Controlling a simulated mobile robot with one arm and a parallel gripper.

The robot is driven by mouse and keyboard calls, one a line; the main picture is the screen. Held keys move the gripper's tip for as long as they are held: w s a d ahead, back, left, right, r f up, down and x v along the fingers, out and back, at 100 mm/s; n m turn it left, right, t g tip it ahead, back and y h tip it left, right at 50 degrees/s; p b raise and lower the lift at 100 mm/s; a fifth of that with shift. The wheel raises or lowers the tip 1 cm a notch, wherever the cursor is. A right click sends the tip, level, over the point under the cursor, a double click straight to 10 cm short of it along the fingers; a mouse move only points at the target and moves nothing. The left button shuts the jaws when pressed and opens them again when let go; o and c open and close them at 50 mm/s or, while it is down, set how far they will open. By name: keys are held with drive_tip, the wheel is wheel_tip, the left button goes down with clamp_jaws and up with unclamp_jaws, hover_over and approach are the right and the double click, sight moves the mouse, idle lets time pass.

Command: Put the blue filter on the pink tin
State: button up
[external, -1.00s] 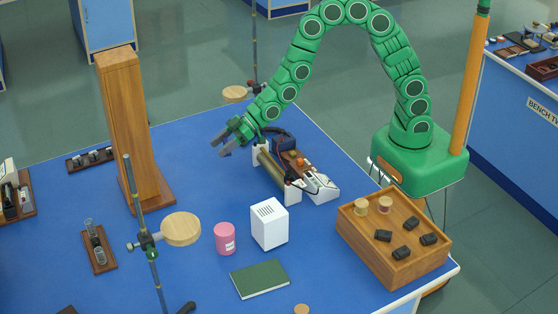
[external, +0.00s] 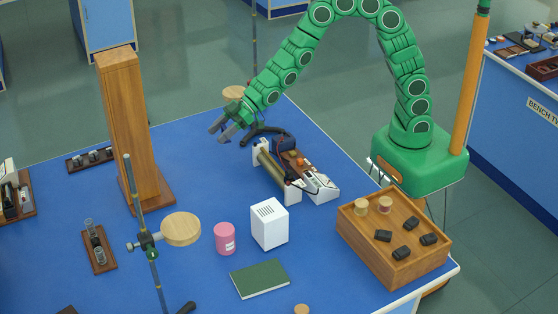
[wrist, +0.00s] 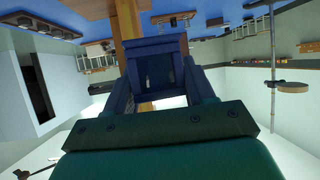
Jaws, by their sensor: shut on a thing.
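My gripper (external: 221,132) is raised over the far middle of the blue bench, to the left of the spectrometer-like instrument. In the wrist view it is shut on the blue filter (wrist: 155,46), a dark blue square frame held between the fingers. In the external view I cannot make out the filter between the fingers. The pink tin (external: 225,239) stands upright on the bench, nearer the camera than my gripper and well apart from it. It has a pale label, and nothing is seen on its top.
A white box (external: 269,224) stands just right of the tin, with a green book (external: 260,279) in front. A clamp stand with a round wooden disc (external: 181,229) is left of the tin. A tall wooden post (external: 130,125) stands further left. A wooden tray (external: 390,262) is at right.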

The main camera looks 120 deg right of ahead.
drive_tip(key=w+a+r+n+g+y, duration=0.1)
drive_tip(key=w+a+r+n+y, duration=0.15)
drive_tip(key=a, duration=0.35)
drive_tip(key=w+a+r+n+g+y, duration=0.1)
drive_tip(key=a+r+n+y, duration=0.1)
drive_tip(key=a+r, duration=0.25)
drive_tip(key=s+a+f+n+g+y, duration=0.2)
drive_tip(key=a+n, duration=0.1)
drive_tip(key=a, duration=0.5)
drive_tip(key=s+a+f+n+g+y, duration=0.2)
drive_tip(key=a+n+y, duration=0.1)
drive_tip(key=a, duration=0.5)
hover_over(223, 233)
drive_tip(key=shift+s+d+f, duration=0.1)
drive_tip(key=shift+s+f, duration=0.05)
drive_tip(key=shift+f, duration=2.2)
drive_tip(key=shift+s+f, duration=0.1)
drive_tip(key=shift+f, duration=2.25)
drive_tip(key=shift+w+f, duration=0.2)
drive_tip(key=shift+f, duration=1.5)
